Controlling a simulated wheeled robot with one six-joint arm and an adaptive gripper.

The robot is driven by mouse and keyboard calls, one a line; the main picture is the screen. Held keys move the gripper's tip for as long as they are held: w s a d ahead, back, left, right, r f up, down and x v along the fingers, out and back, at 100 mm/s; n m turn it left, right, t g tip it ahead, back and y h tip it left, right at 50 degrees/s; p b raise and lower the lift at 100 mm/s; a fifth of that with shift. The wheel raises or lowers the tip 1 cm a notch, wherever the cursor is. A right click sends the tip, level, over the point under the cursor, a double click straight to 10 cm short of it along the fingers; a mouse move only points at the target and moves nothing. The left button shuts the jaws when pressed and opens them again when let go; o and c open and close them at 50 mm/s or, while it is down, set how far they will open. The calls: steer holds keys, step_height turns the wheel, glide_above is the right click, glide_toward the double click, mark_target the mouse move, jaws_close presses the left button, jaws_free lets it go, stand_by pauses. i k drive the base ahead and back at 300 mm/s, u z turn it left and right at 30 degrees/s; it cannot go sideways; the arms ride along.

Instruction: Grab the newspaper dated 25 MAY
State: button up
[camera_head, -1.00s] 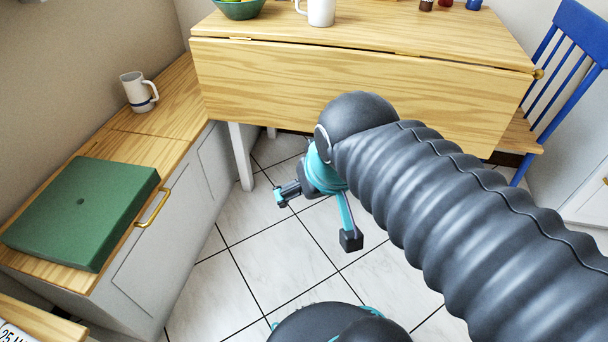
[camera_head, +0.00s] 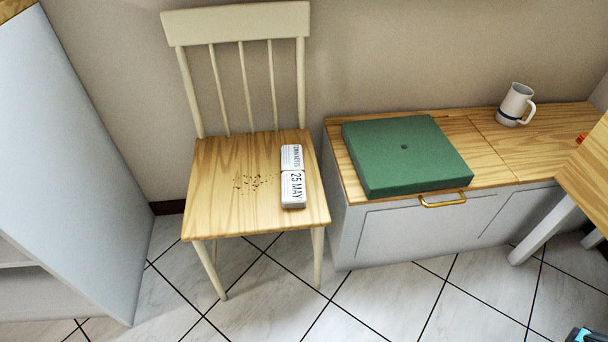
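The newspaper (camera_head: 293,190) lies on the seat of a cream chair (camera_head: 222,190), near the seat's right edge. It is a small folded white bundle with "25 MAY" in dark print on its front part, and smaller print on its back part. Nothing covers it. Only a small teal and dark piece of my gripper (camera_head: 588,335) shows at the bottom right corner, far from the newspaper. Its fingers are cut off by the frame edge, so open or shut does not show.
Brown crumbs (camera_head: 252,182) lie left of the newspaper. A low bench (camera_head: 480,165) on the right carries a green cushion (camera_head: 408,155) and a white mug (camera_head: 515,105). A pale cabinet (camera_head: 70,180) stands at left. Tiled floor (camera_head: 390,300) is clear in front.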

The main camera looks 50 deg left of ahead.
mark_target(293, 180)
steer(key=u, duration=4.5)
steer(key=i, duration=1.7)
steer(key=z, duration=3.35)
